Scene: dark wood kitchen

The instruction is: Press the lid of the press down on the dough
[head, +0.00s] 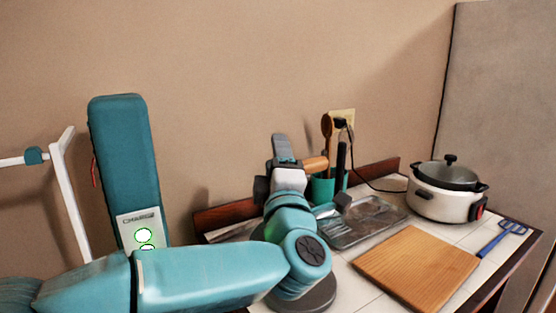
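My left arm comes in from the left and bends up in front of the counter. Its gripper (284,152) points up and away, above the counter's left part. A short wooden handle (315,163) sticks out just right of the gripper; I cannot tell whether the fingers touch it or what it belongs to. A dark round plate (318,299), perhaps part of the press, lies on the counter, mostly hidden behind my arm. I cannot make out the lid or any dough. The gripper's opening is not clear. My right gripper is not in view.
A wooden board (418,268) lies on the tiled counter, with a blue slotted spatula (503,237) to its right. A white cooker (446,190) stands at the back right. A grey metal tray (365,222) and a teal utensil holder (322,190) are behind my arm.

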